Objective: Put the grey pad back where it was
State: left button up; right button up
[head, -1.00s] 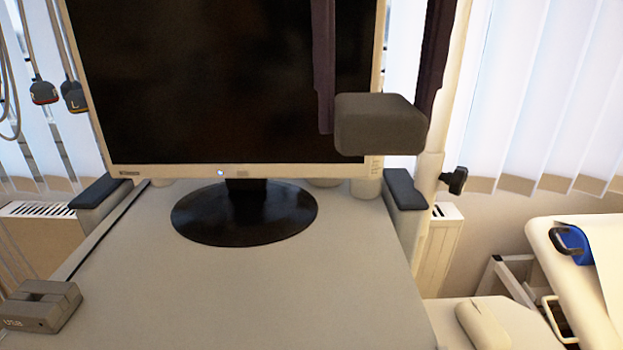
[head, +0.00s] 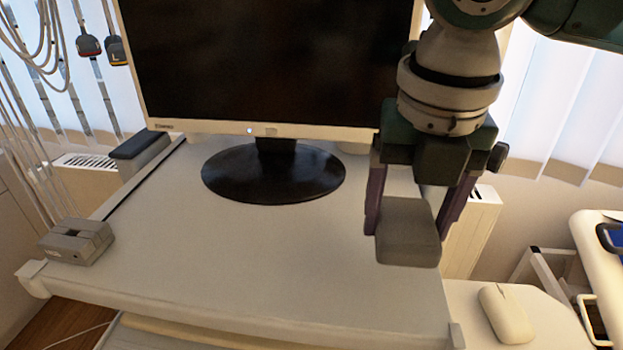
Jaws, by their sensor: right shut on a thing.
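The grey pad (head: 408,232) is a small dark grey block with rounded edges. My right gripper (head: 412,215) comes down from the top right and is shut on the pad, with one purple finger on each side of it. The pad hangs at the right side of the grey cart top (head: 250,245). I cannot tell whether the pad touches that surface or is above it. My left gripper is not in view.
A monitor (head: 265,60) on a round black foot (head: 273,173) stands at the back of the cart top. A grey USB box (head: 76,241) sits at the left edge. A white mouse (head: 506,313) lies on a lower right shelf. The cart top's middle front is clear.

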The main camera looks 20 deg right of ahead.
aim_at(410, 233)
jog(key=shift+f, duration=2)
jog(key=shift+f, duration=0.1)
jog(key=o, duration=1.1)
jog(key=r, duration=0.4)
jog(key=s+r, duration=0.1)
jog(key=r, duration=0.3)
jog(key=a+r, duration=0.1)
jog(key=r, duration=0.3)
jog(key=shift+s, duration=0.3)
